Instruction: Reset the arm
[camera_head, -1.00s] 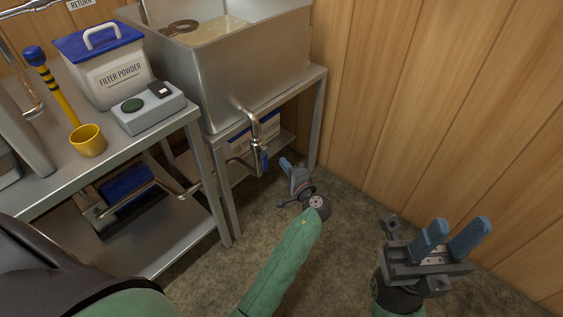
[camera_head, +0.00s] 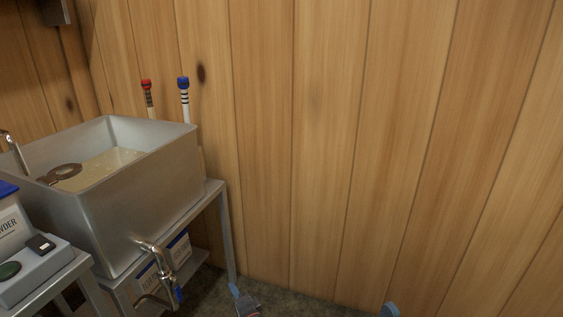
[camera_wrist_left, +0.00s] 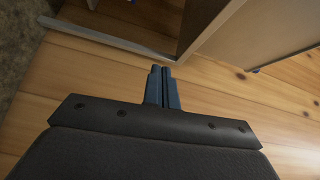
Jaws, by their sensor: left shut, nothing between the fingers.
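My left gripper (camera_head: 237,291) shows at the bottom edge of the head view, low beside the metal stand, with only its blue finger and part of its grey body in the picture. In the left wrist view its two blue fingers (camera_wrist_left: 162,88) lie together, shut with nothing between them. My right gripper (camera_head: 390,310) shows only as a blue fingertip at the bottom edge of the head view, to the right of the left one. The rest of it is out of frame, so its opening cannot be seen.
A steel evaporator pan (camera_head: 150,190) with pale liquid stands on a metal stand (camera_head: 226,235) at left. Its drain valve (camera_head: 162,268) sticks out at the front. A grey device (camera_head: 35,270) sits at lower left. The wooden wall (camera_head: 380,150) fills the right side.

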